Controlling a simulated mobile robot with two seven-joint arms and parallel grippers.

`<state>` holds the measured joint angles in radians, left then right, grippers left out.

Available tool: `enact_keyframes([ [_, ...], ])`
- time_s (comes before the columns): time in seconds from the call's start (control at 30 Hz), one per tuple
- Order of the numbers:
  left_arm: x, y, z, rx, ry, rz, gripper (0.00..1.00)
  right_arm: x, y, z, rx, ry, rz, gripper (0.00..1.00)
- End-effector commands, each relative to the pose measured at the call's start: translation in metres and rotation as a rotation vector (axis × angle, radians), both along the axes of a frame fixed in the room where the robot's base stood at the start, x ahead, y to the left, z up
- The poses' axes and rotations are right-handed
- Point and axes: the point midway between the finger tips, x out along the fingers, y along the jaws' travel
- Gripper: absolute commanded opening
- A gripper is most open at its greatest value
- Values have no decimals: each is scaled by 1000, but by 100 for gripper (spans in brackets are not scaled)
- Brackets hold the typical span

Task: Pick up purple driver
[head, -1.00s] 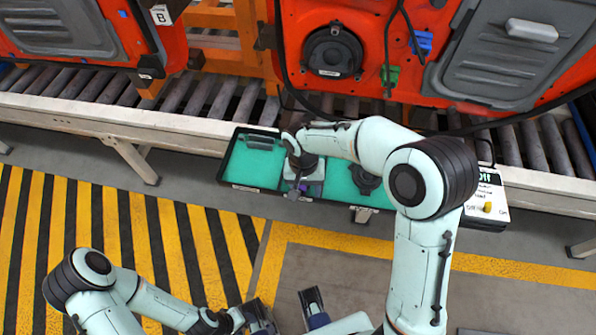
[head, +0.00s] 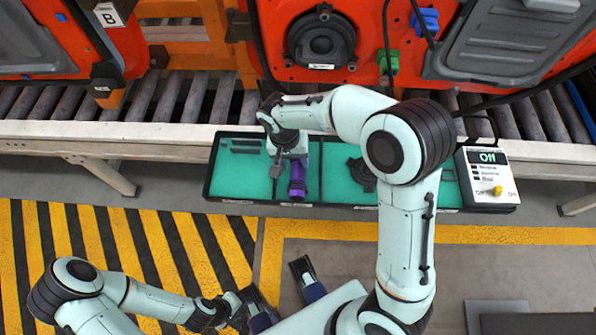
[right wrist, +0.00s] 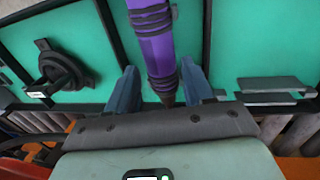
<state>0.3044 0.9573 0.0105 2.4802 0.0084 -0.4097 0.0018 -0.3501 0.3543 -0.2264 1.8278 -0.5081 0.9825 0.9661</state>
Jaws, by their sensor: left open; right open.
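The purple driver (head: 297,185) lies in the middle compartment of a green-lined black tray (head: 230,183). In the right wrist view, its ribbed handle (right wrist: 154,50) points toward me, with its dark tip between my right fingers. My right gripper (head: 289,160) is over the far end of the driver. In the right wrist view the two blue fingers of the right gripper (right wrist: 160,88) stand apart, one on each side of it, with gaps showing. My left gripper (head: 281,292) is open and empty, low over the floor, away from the tray.
A dark round part (head: 361,172) lies in the right compartment and grey flat pieces (head: 245,146) in the left one. A control box (head: 487,178) stands at the tray's right. Behind are a roller conveyor (head: 170,97) and red door panels (head: 360,30).

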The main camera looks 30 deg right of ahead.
Motion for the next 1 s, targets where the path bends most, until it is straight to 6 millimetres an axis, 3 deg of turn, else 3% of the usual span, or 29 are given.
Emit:
enact_keyframes([
  [0.4, 3, 0, -7, 1, -11, 1, 51, -6, -8, -50, 0, 1, -1, 52],
  [0.67, 3, 0, -7, 1, -12, 2, 51, -5, -8, -52, 0, -1, -1, 52],
  [0.77, 3, 0, -7, 1, -12, 2, 51, -5, -8, -52, 0, -1, -1, 26],
  [0.83, 3, 0, -7, 1, -12, 2, 51, -5, -8, -52, 0, -1, 0, 3],
  [1.0, 3, 0, -7, 1, -12, 2, 51, -5, -8, -51, 2, -3, 0, 0],
])
